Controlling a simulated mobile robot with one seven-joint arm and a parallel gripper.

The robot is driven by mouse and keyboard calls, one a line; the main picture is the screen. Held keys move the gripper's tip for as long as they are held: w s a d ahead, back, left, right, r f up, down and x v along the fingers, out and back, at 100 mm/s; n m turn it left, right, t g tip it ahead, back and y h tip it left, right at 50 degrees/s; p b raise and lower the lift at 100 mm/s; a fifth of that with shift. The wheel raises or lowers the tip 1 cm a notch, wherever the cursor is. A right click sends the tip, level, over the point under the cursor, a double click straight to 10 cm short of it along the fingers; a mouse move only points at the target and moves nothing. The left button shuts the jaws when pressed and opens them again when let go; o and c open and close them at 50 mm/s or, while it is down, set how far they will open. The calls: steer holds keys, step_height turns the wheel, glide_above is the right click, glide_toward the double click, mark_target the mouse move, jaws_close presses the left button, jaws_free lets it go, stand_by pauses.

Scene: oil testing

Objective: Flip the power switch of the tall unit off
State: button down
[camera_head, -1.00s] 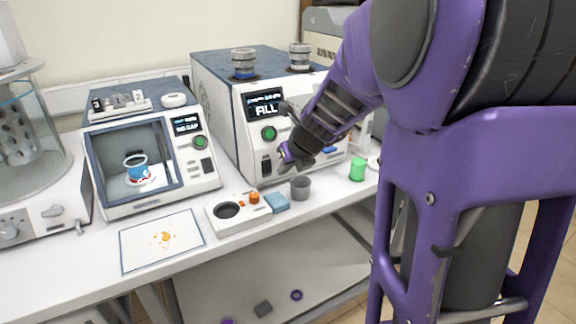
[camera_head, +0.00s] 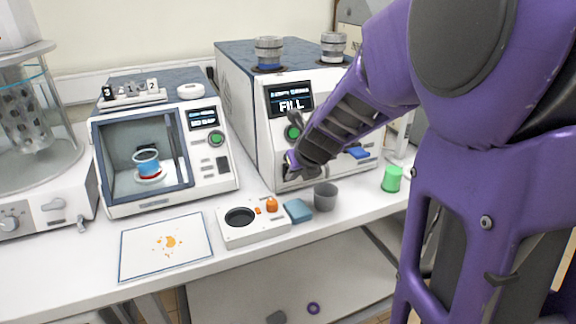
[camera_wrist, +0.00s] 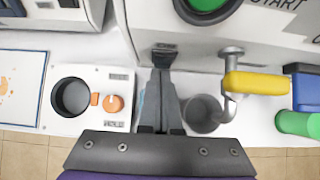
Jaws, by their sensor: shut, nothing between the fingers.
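The tall unit (camera_head: 262,140) is a white box with a dark blue top, a display reading "FILL" and a round green button (camera_head: 293,132). In the wrist view, its small dark power switch (camera_wrist: 165,47) sits low on the front panel, just beyond my fingertips. Which way it is tipped I cannot tell. My gripper (camera_wrist: 162,62) is shut and empty, its tips at or very near the switch; contact is unclear. In the head view, my gripper (camera_head: 291,161) is in front of the panel's lower left and hides the switch.
A grey cup (camera_head: 325,196), a blue block (camera_head: 298,210) and a white device with an orange knob (camera_head: 272,204) stand below the gripper. A yellow-handled tap (camera_wrist: 255,83) is close on the right in the wrist view. A green cylinder (camera_head: 391,179) stands farther right.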

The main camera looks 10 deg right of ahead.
steer(key=shift+w+p, duration=0.1)
steer(key=shift+p, duration=0.2)
steer(key=shift+w+f, duration=0.15)
steer(key=shift+r, duration=0.25)
steer(key=shift+r+p, duration=0.7)
steer(key=shift+p, duration=0.35)
